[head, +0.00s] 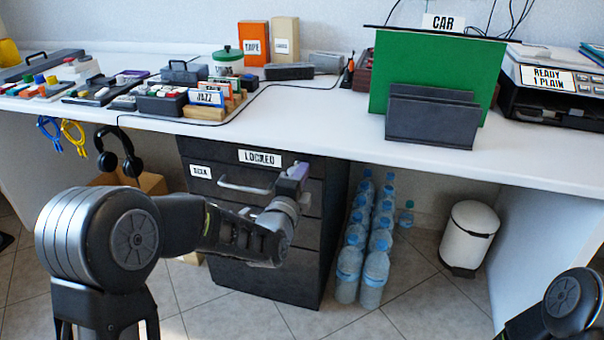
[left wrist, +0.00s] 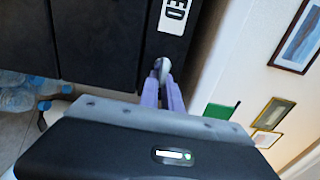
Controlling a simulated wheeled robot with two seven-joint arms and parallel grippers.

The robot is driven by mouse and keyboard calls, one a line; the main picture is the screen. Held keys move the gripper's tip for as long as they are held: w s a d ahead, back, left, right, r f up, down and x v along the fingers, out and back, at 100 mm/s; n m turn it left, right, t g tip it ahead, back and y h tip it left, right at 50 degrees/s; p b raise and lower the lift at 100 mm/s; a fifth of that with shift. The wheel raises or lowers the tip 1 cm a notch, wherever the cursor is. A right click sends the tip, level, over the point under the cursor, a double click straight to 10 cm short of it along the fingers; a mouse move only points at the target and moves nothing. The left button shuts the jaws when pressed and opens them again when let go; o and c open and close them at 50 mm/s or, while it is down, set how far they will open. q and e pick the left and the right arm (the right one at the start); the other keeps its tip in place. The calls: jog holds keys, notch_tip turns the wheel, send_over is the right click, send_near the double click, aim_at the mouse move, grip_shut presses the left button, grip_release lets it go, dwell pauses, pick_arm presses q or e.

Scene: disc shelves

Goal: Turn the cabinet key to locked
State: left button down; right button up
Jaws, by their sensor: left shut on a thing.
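The dark cabinet (head: 265,285) stands under the white desk, and it also fills the upper left of the left wrist view (left wrist: 98,40). A white label reading "LOCKED" (head: 260,158) is on its top front, partly seen in the left wrist view (left wrist: 173,14). My left gripper (head: 296,174) is at the cabinet's upper right front. Its purple fingers (left wrist: 165,85) are shut on a small pale piece, apparently the key (left wrist: 161,66), at the cabinet face. The fingers hide most of the key, so its turn angle cannot be told. My right gripper is out of view.
A drawer handle (head: 245,186) is left of my left gripper. The desk top (head: 330,125) overhangs the cabinet. Several water bottles (head: 375,270) stand on the floor to its right, with a white bin (head: 468,236) farther right. Headphones (head: 120,150) hang at the left.

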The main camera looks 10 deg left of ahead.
pick_arm(q)
jog(key=c, duration=1.6)
grip_release()
jog(key=shift+o, duration=0.2)
jog(key=s+p, duration=0.2)
jog(key=s, duration=0.6)
jog(key=shift+a, duration=0.25)
jog(key=shift+w, duration=0.1)
